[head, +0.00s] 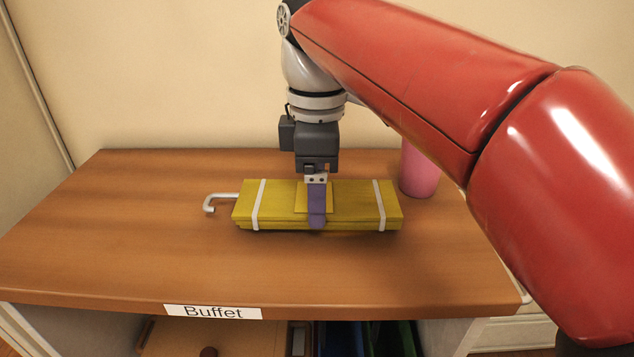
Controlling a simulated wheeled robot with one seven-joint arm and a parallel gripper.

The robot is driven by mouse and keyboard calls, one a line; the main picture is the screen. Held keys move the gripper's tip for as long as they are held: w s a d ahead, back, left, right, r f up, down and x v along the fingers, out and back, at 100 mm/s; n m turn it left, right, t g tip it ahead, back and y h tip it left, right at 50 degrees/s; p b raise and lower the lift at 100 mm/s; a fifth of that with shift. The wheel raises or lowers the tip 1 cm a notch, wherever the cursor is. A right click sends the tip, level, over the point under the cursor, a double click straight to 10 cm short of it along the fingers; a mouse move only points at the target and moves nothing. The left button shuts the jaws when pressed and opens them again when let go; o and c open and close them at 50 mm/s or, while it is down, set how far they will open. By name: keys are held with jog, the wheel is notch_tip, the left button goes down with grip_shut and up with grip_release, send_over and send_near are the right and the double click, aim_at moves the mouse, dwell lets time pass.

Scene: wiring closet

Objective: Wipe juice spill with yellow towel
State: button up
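The yellow towel (347,212) is a thick folded bundle with two white bands and a white hook at its left end. It is on or just over the wooden top of the buffet, right of the middle; I cannot tell if it touches. My gripper (316,205) points down at the middle of the towel, with one purple finger across its near side. The other finger is hidden, so I cannot tell whether the grip is closed on the towel. No juice spill shows in this view.
A pink cup (418,172) stands behind the towel on the right, partly hidden by my red arm. The wooden buffet top (120,230) is clear on the left and in front. A "Buffet" label (212,312) marks its front edge, with shelves below.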

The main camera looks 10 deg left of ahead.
jog(key=shift+f+b, duration=0.35)
jog(key=shift+f, duration=0.3)
dwell(0.4)
jog(key=shift+r, duration=0.1)
jog(key=shift+w+a+r+p, duration=0.15)
jog(key=shift+w+p, duration=0.5)
jog(key=shift+p, duration=0.05)
jog(key=shift+w+a, duration=0.1)
jog(key=shift+w, duration=0.35)
jog(key=shift+s+d+f+b, duration=0.1)
jog(key=shift+s+d+b, duration=0.1)
jog(key=shift+s, duration=0.55)
jog(key=shift+s+d+f+b, duration=0.1)
jog(key=shift+s+d+b, duration=0.05)
jog(key=shift+s, duration=0.55)
jog(key=shift+s+d+f+b, duration=0.1)
jog(key=shift+s+d+b, duration=0.1)
jog(key=shift+s, duration=0.55)
jog(key=shift+w, duration=0.1)
